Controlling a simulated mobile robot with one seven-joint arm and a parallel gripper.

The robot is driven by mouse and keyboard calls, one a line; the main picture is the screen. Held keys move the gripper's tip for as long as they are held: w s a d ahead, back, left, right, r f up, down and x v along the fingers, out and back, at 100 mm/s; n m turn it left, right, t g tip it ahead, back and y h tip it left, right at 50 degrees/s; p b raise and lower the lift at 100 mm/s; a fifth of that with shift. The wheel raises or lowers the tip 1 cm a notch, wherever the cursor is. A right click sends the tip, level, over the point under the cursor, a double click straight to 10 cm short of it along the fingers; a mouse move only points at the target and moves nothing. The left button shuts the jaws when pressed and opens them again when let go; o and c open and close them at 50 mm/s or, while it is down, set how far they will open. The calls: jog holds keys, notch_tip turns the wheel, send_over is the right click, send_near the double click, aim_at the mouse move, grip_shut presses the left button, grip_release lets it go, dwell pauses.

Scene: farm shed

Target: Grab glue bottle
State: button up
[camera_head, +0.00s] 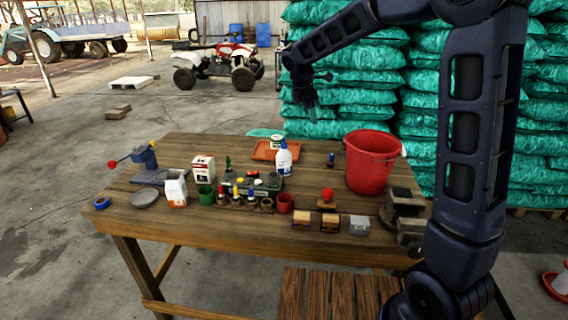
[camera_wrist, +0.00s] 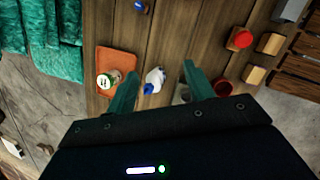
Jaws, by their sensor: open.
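An orange tray (camera_head: 262,151) with a white and green container (camera_head: 277,142) lies behind the bottle. A dark case (camera_head: 268,187) is in front. A red bucket (camera_head: 369,165) stands to the right. The table's left rear (camera_head: 185,148) is clear.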

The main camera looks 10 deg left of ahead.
aim_at(284, 143)
jog(key=w+a+f+n, duration=0.2)
jog(key=a+f+n, duration=0.35)
jog(key=a, duration=0.75)
jog(key=x, duration=0.6)
jog(key=shift+s+d, duration=0.1)
jog(key=shift+d, duration=0.05)
jog(key=shift+d+x, duration=0.2)
jog(key=shift+x, duration=1.15)
jog(key=shift+d+x, duration=0.25)
jog(key=shift+x, duration=1.1)
jog(key=shift+r, duration=0.2)
grip_shut()
